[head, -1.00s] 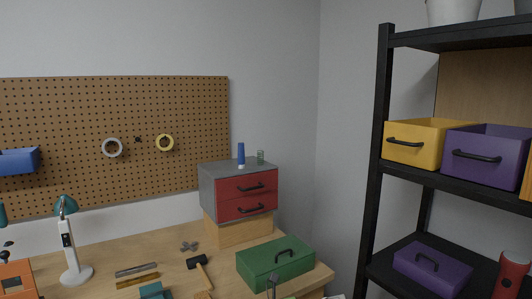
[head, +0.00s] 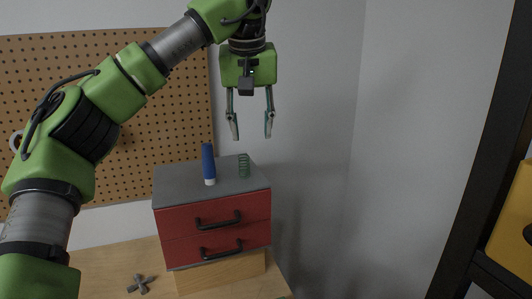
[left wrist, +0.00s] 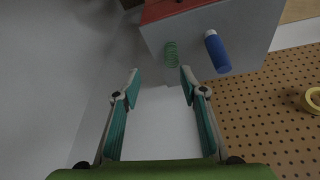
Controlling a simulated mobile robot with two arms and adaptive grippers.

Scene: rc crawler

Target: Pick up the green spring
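The green spring (head: 244,166) stands upright on the grey top of the red drawer box (head: 180,183), near its right side. It also shows in the left wrist view (left wrist: 171,55), ahead of the fingers. My left gripper (head: 251,131) is open and empty, pointing down above the spring with a gap between them. Its two fingers also show in the left wrist view (left wrist: 160,80), apart with nothing between them. My right gripper is not in view.
A blue bottle with a white end (head: 209,164) stands close to the left of the spring. A pegboard (head: 110,80) covers the wall behind. A black shelf post (head: 490,150) and a yellow bin (head: 515,225) are at the right.

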